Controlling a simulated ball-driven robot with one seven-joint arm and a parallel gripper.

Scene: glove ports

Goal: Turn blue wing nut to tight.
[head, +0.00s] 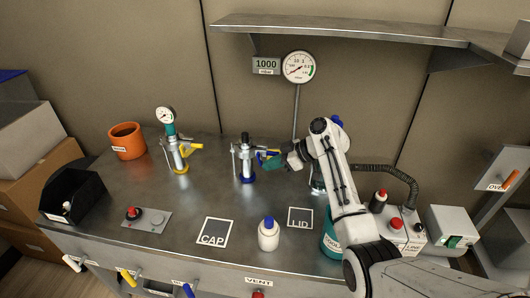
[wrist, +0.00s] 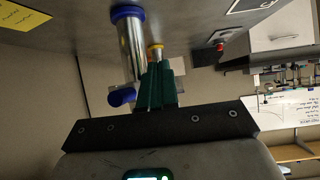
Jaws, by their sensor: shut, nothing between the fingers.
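The blue wing nut (head: 263,154) is on the side of a steel port fitting (head: 245,163) with a blue base ring, at the middle of the bench. In the wrist view, a blue rounded part (wrist: 122,97), which looks like the wing nut, shows just left of my fingers, beside the steel tube (wrist: 133,50). My gripper (head: 270,162) has green fingers and is right of the fitting, close to the wing nut. The fingers (wrist: 157,75) are shut and empty. Whether they touch the nut, and how tight it is, I cannot tell.
A yellow-handled fitting with a gauge (head: 180,158) and an orange pot (head: 127,141) stand left. A white bottle (head: 268,235) with a blue top stands in front, near the CAP square (head: 214,233) and LID square (head: 300,218). A shelf (head: 350,32) hangs above. My arm covers the right side.

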